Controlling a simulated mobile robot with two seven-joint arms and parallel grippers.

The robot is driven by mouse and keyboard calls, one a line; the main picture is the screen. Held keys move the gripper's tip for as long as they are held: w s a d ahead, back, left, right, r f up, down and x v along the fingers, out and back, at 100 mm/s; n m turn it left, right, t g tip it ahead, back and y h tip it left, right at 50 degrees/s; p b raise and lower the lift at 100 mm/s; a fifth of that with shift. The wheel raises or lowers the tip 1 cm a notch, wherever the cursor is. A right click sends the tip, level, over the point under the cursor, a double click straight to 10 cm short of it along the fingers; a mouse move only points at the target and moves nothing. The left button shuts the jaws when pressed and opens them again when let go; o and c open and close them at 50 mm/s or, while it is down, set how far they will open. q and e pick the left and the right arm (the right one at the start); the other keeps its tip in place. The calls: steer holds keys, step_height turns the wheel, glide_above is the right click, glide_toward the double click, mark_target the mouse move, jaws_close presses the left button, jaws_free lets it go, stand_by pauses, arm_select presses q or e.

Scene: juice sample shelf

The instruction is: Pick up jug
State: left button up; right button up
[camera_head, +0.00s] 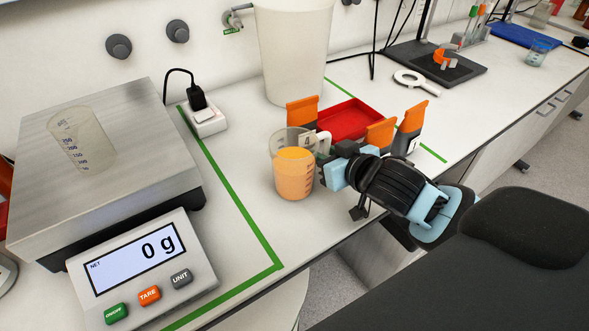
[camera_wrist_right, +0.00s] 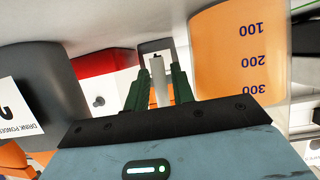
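The jug (camera_head: 294,178) is a clear measuring cup of orange juice, standing upright on the white bench. Its pale handle (camera_head: 323,142) points right, towards my right gripper (camera_head: 338,163). In the right wrist view the orange jug wall with upside-down markings (camera_wrist_right: 235,55) fills the upper right. There, the green fingers of my right gripper (camera_wrist_right: 158,85) lie close on both sides of the pale handle and look shut on it. The jug's base appears to rest on the bench. My left gripper is not in view.
A red tray (camera_head: 352,119) and orange-lidded containers (camera_head: 411,128) stand close behind the gripper. A scale (camera_head: 125,181) reading 0 g, with an empty beaker (camera_head: 83,140), is at left. A tall white bin (camera_head: 292,50) stands behind. Green tape (camera_head: 230,195) marks the bench.

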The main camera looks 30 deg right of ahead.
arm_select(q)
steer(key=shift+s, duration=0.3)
arm_select(e)
jaws_close()
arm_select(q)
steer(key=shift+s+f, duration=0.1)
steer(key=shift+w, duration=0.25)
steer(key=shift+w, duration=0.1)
arm_select(e)
steer(key=shift+r, duration=0.15)
